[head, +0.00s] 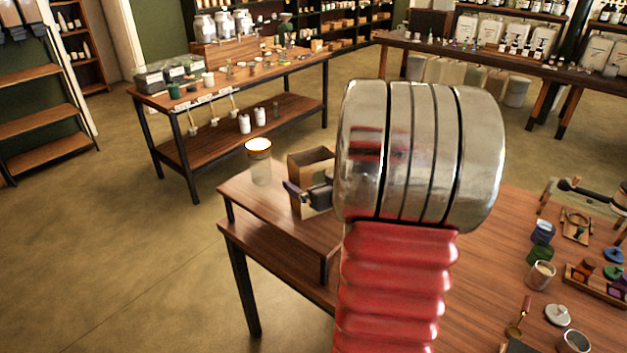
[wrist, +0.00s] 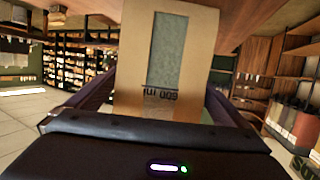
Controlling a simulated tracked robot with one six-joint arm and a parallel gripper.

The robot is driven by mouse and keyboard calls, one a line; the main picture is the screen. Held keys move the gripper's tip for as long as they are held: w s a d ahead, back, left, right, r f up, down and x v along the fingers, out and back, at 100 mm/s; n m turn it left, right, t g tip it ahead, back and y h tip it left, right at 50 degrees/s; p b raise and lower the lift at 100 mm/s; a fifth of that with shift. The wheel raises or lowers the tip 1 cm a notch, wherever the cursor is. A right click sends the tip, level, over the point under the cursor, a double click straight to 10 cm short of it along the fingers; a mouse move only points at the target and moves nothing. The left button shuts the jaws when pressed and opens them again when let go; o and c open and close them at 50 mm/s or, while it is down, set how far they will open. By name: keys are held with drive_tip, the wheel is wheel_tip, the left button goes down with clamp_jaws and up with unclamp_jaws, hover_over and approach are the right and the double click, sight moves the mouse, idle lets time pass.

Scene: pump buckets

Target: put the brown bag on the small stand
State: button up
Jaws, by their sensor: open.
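The brown bag (head: 312,160) stands upright on the small stand (head: 262,196), near my arm. It also shows large in the wrist view (wrist: 135,60), with a grey-green window and an upside-down "600 ml" print. My gripper (head: 306,196) is at the bag, with its dark fingers apart. In the wrist view the fingers (wrist: 162,100) lie on either side of the bag; I cannot tell whether either one touches it. My arm hides the right part of the stand and part of the bag in the head view.
A glass jar (head: 260,172) with a bright top stands on the stand, left of the bag. The table (head: 480,275) holds cups, a small tray and other small items at right. Another display table (head: 285,72) stands behind. Open floor lies at left.

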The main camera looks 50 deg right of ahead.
drive_tip(key=shift+r, duration=0.1)
drive_tip(key=v, duration=1.2)
drive_tip(key=shift+d, duration=0.1)
idle(0.6)
drive_tip(key=w+a+r+n+h, duration=0.1)
drive_tip(key=w+a+r+n, duration=0.3)
drive_tip(key=w+a+r, duration=0.7)
drive_tip(key=s+a+f+g+y, duration=0.2)
drive_tip(key=s+a+f+g, duration=0.2)
drive_tip(key=s+a, duration=0.4)
drive_tip(key=s+a+f+g+y, duration=0.3)
drive_tip(key=s+a, duration=0.6)
drive_tip(key=a, duration=0.7)
wheel_tip(320, 180, down, 3)
drive_tip(key=shift+a+r+g+y, duration=0.2)
drive_tip(key=shift+a+g+y, duration=0.15)
drive_tip(key=shift+g, duration=0.25)
drive_tip(key=shift+a, duration=0.1)
